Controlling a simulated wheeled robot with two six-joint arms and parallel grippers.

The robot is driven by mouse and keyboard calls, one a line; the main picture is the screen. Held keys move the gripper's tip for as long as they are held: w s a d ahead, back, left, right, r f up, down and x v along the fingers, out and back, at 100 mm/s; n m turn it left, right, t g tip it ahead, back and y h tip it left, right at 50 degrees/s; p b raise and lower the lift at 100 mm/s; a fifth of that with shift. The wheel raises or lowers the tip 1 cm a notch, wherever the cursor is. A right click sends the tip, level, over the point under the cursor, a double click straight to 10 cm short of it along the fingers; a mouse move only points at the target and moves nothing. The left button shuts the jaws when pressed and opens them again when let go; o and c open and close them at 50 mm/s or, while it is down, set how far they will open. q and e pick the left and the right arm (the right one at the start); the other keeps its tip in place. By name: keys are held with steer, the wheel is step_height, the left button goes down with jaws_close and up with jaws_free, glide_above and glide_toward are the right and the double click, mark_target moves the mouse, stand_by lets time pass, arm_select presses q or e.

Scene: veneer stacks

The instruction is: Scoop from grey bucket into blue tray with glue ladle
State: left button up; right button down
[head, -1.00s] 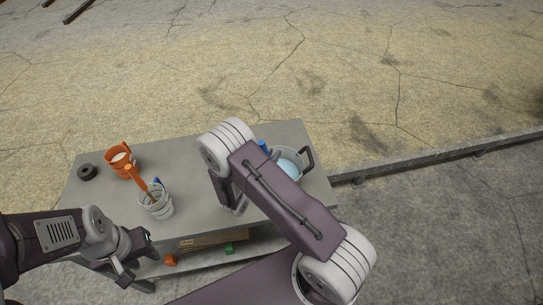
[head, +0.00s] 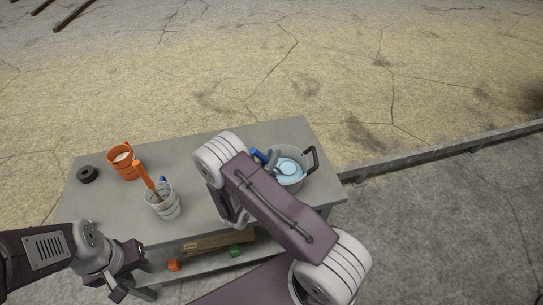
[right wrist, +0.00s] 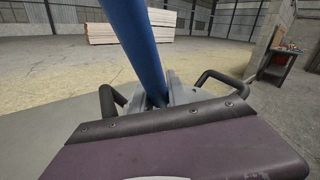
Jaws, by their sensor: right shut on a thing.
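A grey bucket (head: 300,153) with black handles stands at the right end of the table and holds pale blue liquid. My right gripper (right wrist: 158,98) is shut on the blue handle (right wrist: 134,38) of the glue ladle, seen close up in the right wrist view. In the head view my own arm hides this gripper, and the blue handle (head: 272,160) shows at the bucket's left side. A round pale outline in the liquid looks like the ladle's bowl. My left gripper (head: 145,272) is open and empty by the table's front left edge. I cannot make out a blue tray.
An orange bucket (head: 122,168) stands at the back left, near a black ring (head: 87,174). A pale container (head: 163,208) in front holds an orange-handled tool and a blue-handled one. Orange and green pieces lie on the lower shelf.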

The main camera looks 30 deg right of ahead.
steer(key=shift+r, duration=0.15)
steer(key=shift+d+r+p, duration=0.1)
steer(key=shift+r+p, duration=2.15)
steer(key=shift+r, duration=0.3)
steer(key=shift+d+r+y+p, duration=0.25)
steer(key=shift+d+y+p, duration=0.2)
steer(key=shift+p, duration=0.35)
steer(key=shift+f, duration=0.1)
